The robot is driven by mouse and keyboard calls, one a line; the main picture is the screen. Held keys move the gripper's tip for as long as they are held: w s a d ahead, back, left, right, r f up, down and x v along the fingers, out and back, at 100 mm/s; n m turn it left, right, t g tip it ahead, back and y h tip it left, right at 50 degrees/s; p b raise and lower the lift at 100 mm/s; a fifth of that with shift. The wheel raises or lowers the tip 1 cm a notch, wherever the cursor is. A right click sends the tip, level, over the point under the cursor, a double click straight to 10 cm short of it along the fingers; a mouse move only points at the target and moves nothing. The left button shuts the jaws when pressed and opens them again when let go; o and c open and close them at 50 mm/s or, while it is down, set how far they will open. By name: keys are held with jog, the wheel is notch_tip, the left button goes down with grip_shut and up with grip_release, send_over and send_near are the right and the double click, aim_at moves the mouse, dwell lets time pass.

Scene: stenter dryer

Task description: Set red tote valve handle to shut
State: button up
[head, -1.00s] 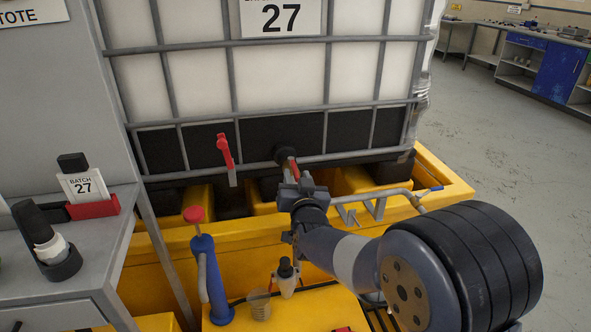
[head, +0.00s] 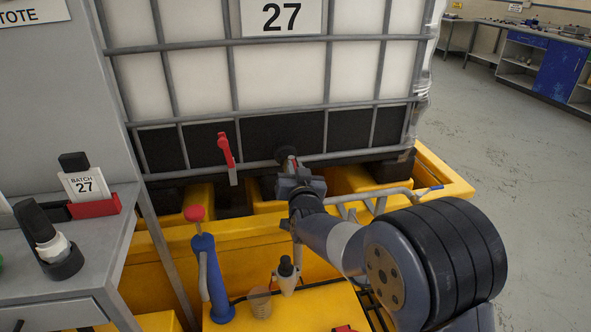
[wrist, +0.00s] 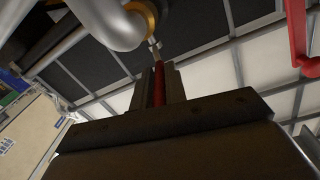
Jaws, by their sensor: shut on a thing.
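The red valve handle (head: 292,165) of the tote (head: 285,75) shows as a short red piece low on the tote's front, beside a dark round fitting (head: 288,151). My gripper (head: 299,183) is at this handle and hides most of it in the head view. In the wrist view, the red handle (wrist: 159,84) lies lengthwise between the two jaws (wrist: 159,88), which are shut on it. Its metal stem runs up towards a brass-coloured ring and a curved pale pipe (wrist: 118,22).
A second red handle (head: 225,148) hangs on the cage at left and shows at upper right in the wrist view (wrist: 297,35). A yellow bund (head: 440,180) surrounds the tote base. A blue-handled tool (head: 214,280) stands front left.

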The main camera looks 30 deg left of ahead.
grip_shut()
jog(key=shift+s+a+h+p, duration=0.1)
jog(key=shift+a+h+p, duration=0.05)
jog(key=shift+h+p, duration=0.15)
jog(key=shift+s+a+m+t+h+p, duration=0.2)
jog(key=shift+a+m+t+h+p, duration=0.55)
jog(key=shift+m+h+p, duration=1.15)
jog(key=shift+s+a+m+t+h+p, duration=0.25)
jog(key=shift+a+m+h+p, duration=0.95)
jog(key=shift+h, duration=1.3)
jog(key=shift+s+a+m+t+h+p, duration=0.15)
jog(key=shift+a+m+t+h+p, duration=0.6)
jog(key=shift+m+h+p, duration=1.1)
jog(key=shift+a+n+g+h, duration=0.15)
jog(key=shift+n+g+h, duration=0.1)
jog(key=shift+h, duration=0.2)
jog(key=o, duration=0.6)
grip_release()
